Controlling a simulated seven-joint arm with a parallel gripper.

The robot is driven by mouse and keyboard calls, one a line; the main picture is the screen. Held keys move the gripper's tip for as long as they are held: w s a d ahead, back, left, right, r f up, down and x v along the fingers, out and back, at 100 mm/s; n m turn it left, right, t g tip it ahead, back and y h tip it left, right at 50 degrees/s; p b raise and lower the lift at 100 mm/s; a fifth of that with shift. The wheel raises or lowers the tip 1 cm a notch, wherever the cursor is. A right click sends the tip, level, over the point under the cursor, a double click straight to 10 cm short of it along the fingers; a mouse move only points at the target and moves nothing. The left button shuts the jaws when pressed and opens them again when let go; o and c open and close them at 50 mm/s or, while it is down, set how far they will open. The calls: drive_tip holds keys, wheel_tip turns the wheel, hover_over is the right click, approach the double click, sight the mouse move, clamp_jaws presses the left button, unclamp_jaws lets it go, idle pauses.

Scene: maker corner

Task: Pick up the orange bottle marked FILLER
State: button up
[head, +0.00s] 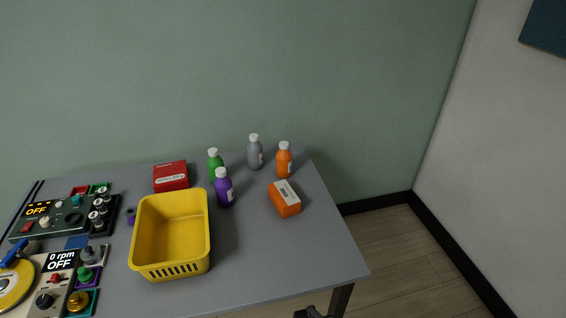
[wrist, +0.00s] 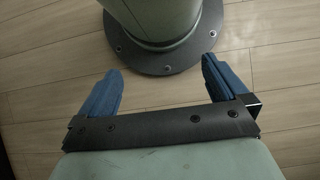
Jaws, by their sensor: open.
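The orange bottle (head: 284,162) with a white cap stands upright near the table's back right corner. Its label faces partly away, and the word on it is too small to read. My gripper (wrist: 159,80) shows in the wrist view with its two blue fingers wide apart and nothing between them. It points at the floor and my own base, away from the bottle. In the head view only a dark bit of what looks like my arm shows at the bottom edge, below the table's front.
Near the orange bottle stand a grey bottle (head: 255,154), a green bottle (head: 215,161), a purple bottle (head: 223,188) and an orange box (head: 285,199). A yellow basket (head: 143,234), a red box (head: 171,177) and control panels fill the left. The table's (head: 290,255) front right is clear.

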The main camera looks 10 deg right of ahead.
drive_tip(key=shift+c, duration=0.6)
